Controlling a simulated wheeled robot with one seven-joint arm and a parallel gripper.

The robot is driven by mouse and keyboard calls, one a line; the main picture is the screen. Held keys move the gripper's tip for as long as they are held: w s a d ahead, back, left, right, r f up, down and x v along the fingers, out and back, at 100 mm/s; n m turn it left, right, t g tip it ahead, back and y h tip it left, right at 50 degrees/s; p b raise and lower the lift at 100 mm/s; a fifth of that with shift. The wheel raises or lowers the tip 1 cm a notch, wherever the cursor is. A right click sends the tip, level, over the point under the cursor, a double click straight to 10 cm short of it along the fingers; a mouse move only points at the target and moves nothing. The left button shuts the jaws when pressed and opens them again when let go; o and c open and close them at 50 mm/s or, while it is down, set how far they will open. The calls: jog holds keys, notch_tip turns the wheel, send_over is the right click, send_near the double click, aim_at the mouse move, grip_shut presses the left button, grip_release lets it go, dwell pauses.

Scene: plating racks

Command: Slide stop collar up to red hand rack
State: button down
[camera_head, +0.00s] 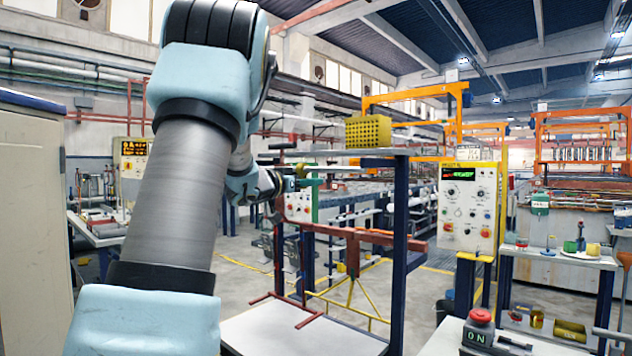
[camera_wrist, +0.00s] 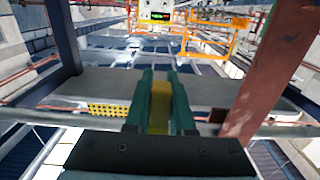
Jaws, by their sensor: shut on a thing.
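My gripper (camera_wrist: 160,82) has green fingers shut on a yellow-brown piece, which appears to be the stop collar (camera_wrist: 159,108). Most of the collar is hidden between the fingers. In the head view my gripper (camera_head: 303,184) is small, in front of and below the grey shelf, and the collar cannot be made out. A red frame, likely the red hand rack (camera_head: 352,255), stands below and right of my gripper in the head view. A broad red bar (camera_wrist: 268,75) crosses the right of the wrist view, apart from my fingers; I cannot tell if it is the same rack.
A yellow perforated block (camera_head: 368,132) sits on the grey shelf (camera_head: 402,152), carried by a dark blue post (camera_head: 400,240). A control box (camera_head: 467,205) stands to the right. A white tabletop (camera_head: 300,330) lies low in front, mostly clear.

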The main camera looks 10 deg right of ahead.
jog(key=c, duration=0.8)
grip_release()
jog(key=shift+o, duration=0.2)
jog(key=b+v, duration=0.3)
jog(key=v, duration=0.7)
jog(key=shift+s+a+b, duration=0.3)
